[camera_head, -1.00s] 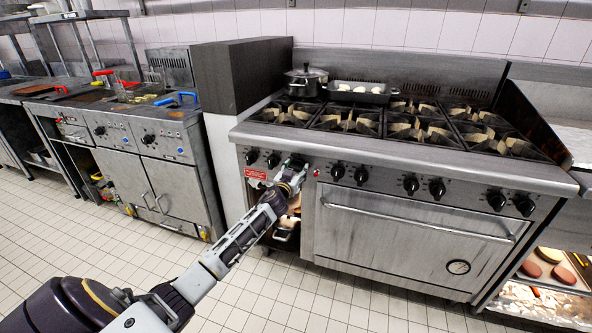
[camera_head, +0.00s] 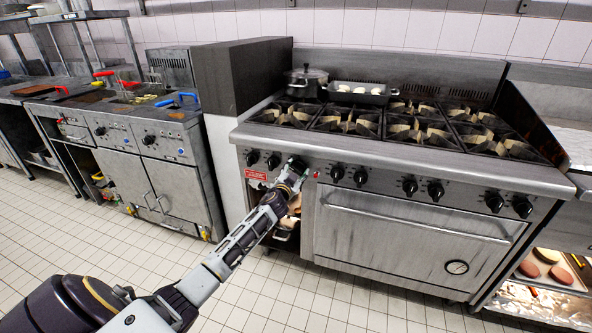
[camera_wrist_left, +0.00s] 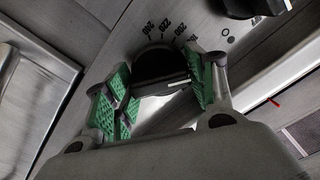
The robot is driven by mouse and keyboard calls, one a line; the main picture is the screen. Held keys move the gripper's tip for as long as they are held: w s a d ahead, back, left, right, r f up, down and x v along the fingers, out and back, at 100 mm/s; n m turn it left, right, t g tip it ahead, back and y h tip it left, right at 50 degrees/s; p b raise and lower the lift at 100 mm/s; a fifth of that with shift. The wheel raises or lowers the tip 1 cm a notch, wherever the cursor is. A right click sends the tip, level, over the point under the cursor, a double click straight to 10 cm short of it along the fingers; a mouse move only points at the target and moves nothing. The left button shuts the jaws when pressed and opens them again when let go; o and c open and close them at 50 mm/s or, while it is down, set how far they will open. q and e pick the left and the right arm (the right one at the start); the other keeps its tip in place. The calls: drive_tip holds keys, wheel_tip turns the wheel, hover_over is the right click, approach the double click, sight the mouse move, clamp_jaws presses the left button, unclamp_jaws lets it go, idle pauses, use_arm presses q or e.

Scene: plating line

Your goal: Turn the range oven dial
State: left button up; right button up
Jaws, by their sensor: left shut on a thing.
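The range (camera_head: 400,150) has a front panel with a row of black knobs. My left gripper (camera_head: 297,164) is at this panel, to the right of the red label, and covers the dial there in the head view. In the left wrist view the black oven dial (camera_wrist_left: 160,68), with a white pointer line and temperature numbers around it, sits between the green-padded fingers of the left gripper (camera_wrist_left: 160,92). The fingers are shut on the dial. The white line points to the right, close to the right finger. My right gripper is not in view.
Another black knob (camera_wrist_left: 250,8) sits close by in the left wrist view. The oven door handle (camera_head: 415,217) runs across the front below the panel. A pot (camera_head: 306,80) and a black tray (camera_head: 360,93) stand on the range top. The tiled floor in front is clear.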

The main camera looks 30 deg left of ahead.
use_arm(q)
drive_tip(key=m, duration=0.3)
drive_tip(key=shift+p, duration=0.35)
drive_tip(key=m, duration=0.3)
drive_tip(key=m+p, duration=0.1)
drive_tip(key=m, duration=0.3)
drive_tip(key=shift+d+m, duration=0.1)
drive_tip(key=shift+m, duration=0.8)
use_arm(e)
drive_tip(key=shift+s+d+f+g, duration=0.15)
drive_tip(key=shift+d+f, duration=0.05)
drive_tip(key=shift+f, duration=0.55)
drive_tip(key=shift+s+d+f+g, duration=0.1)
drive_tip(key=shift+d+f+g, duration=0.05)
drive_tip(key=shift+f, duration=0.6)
use_arm(q)
drive_tip(key=shift+f, duration=0.1)
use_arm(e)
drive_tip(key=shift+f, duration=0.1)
use_arm(q)
drive_tip(key=o, duration=0.9)
drive_tip(key=shift+o, duration=0.3)
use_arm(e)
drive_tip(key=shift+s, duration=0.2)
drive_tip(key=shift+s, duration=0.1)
